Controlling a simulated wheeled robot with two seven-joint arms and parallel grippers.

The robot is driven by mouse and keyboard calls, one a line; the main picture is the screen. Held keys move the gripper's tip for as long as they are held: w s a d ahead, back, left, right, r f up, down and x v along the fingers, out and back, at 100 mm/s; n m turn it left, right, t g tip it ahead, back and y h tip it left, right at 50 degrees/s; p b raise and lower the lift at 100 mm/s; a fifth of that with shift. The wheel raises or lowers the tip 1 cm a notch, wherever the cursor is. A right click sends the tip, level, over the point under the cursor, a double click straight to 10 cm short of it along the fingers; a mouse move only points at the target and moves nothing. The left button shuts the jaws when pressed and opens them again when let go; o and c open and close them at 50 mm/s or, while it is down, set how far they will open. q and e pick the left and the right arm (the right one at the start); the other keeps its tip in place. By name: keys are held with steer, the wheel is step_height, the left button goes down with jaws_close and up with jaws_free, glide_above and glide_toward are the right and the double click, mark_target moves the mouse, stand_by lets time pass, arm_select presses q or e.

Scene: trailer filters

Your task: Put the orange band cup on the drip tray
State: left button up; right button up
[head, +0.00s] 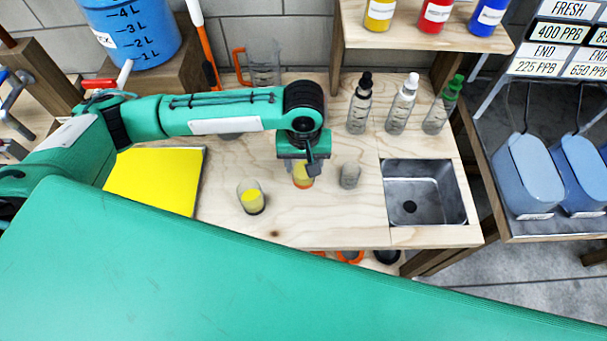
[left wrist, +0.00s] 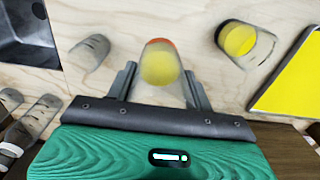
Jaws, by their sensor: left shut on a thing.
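The orange band cup (head: 303,180) is a clear cup with yellow liquid and an orange band, at the middle of the wooden bench. My left gripper (head: 312,163) is over it, shut on it; the left wrist view shows the cup (left wrist: 160,65) between the two fingers. Whether its base touches the bench is hard to tell. A flat yellow panel (head: 155,180), also in the left wrist view (left wrist: 292,85), lies to the left; I cannot tell whether it is the drip tray. My right gripper is not in view.
A second cup with yellow liquid (head: 251,199) stands left of the held cup, and an empty-looking clear cup (head: 349,176) stands to its right. A metal sink (head: 425,190) is farther right. Three dropper bottles (head: 400,105) stand behind. Bare bench lies in front.

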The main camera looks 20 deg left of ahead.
mark_target(304, 179)
arm_select(q)
steer(key=shift+f, duration=3.3)
steer(key=shift+p, duration=0.3)
steer(key=o, duration=1)
steer(key=shift+f, duration=0.15)
